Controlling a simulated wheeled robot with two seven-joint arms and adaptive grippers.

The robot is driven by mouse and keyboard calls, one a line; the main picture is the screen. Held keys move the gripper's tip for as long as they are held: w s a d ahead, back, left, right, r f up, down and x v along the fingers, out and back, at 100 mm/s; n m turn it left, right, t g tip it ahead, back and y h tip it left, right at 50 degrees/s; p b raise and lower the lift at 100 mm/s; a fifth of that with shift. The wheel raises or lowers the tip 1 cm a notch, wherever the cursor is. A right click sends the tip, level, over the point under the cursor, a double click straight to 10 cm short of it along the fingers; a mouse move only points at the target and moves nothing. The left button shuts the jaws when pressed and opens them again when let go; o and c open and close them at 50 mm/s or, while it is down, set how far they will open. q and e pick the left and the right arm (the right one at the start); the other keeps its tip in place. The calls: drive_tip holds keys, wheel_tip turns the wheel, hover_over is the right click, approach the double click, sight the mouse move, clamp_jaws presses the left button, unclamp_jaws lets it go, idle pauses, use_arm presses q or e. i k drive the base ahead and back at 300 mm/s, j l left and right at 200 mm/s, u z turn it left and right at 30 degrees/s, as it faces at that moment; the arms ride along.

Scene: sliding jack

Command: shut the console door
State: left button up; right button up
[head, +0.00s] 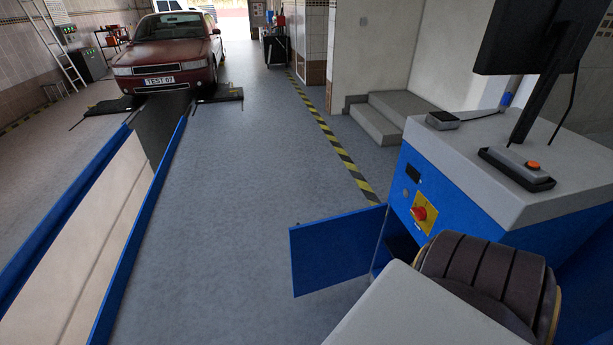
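The blue console (450,208) with a grey top stands at the right. Its blue door (336,250) hangs open, swung out to the left of the console, and a dark opening shows behind its hinged edge. The console's front carries a red rotary switch on a yellow plate (421,213). One of my arms (490,280) fills the lower right, in front of the lower part of the console. Neither of my grippers shows in the head view.
A blue-edged pit (84,236) runs along the left, toward a red car (166,57). Grey steps (378,122) stand behind the console. A monitor (530,37) rises above the console. The floor between the pit and the door is clear.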

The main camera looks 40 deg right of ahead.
sight(327, 252)
drive_tip(key=i+u, duration=0.2)
drive_tip(key=i, duration=0.8)
drive_tip(key=i+z, duration=0.25)
drive_tip(key=i, duration=0.25)
drive_tip(key=i+j+z, duration=0.25)
drive_tip(key=i, duration=0.2)
drive_tip(key=i+z, duration=0.25)
drive_tip(key=z, duration=0.2)
drive_tip(key=i+z, duration=0.25)
drive_tip(key=z, duration=0.2)
drive_tip(key=i+j+z, duration=0.1)
drive_tip(key=z, duration=0.35)
drive_tip(key=i+j+z, duration=0.15)
drive_tip(key=z, duration=0.3)
drive_tip(key=i+z, duration=0.15)
drive_tip(key=z, duration=0.3)
drive_tip(key=i+j+z, duration=0.15)
drive_tip(key=z, duration=0.3)
drive_tip(key=i+j+z, duration=0.15)
drive_tip(key=z, duration=0.3)
drive_tip(key=j+z, duration=0.3)
drive_tip(key=z, duration=0.15)
drive_tip(key=i+j+z, duration=0.2)
drive_tip(key=z, duration=0.15)
drive_tip(key=i+j+z, duration=0.1)
drive_tip(key=j+z, duration=0.2)
drive_tip(key=j, duration=0.1)
